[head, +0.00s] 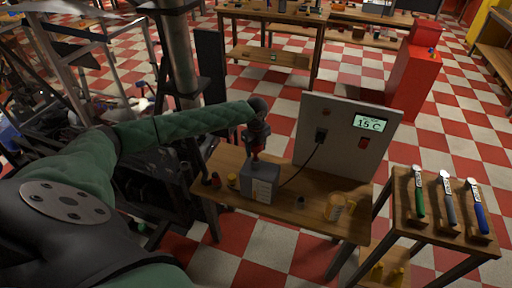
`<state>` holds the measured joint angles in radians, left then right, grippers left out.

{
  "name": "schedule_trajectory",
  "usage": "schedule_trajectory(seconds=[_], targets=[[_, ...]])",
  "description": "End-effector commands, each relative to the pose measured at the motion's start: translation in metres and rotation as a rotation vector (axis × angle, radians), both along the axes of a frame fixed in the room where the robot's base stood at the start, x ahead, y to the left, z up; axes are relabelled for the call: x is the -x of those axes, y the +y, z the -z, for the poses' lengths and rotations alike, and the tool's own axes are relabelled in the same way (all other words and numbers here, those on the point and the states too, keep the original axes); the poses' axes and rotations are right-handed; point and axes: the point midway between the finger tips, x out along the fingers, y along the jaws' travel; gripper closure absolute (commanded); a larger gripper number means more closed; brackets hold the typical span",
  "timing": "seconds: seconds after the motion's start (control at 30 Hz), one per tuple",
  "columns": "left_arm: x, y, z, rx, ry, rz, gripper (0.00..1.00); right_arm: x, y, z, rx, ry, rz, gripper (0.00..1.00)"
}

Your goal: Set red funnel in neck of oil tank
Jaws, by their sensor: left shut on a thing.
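The oil tank (260,182) is a grey box with a pale label, standing on the wooden workbench. My left gripper (257,138) is right above it, pointing down and shut on the red funnel. Only a little of the red funnel (256,151) shows below the fingers. Its lower end is at the top of the tank, over the neck area. The neck is hidden, and I cannot tell whether the spout is inside it or just above it. My right gripper is not in view.
A panel with a "15 C" display (371,123) stands behind the tank, with a black cable running down to it. A yellow-orange tin (335,206) and small bottles share the bench (290,213). A side table (445,240) holds three coloured-handled tools.

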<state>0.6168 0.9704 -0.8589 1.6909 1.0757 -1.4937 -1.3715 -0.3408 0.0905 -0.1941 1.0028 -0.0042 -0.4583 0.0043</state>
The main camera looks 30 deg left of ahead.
Motion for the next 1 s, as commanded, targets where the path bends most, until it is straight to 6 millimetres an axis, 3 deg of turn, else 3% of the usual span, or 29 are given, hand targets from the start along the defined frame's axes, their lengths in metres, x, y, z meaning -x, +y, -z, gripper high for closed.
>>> schedule_trajectory(seconds=[1.0], targets=[[0.000, 0.000, 0.033, 0.001, 0.000, 0.000, 0.68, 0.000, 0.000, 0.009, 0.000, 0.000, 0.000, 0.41]])
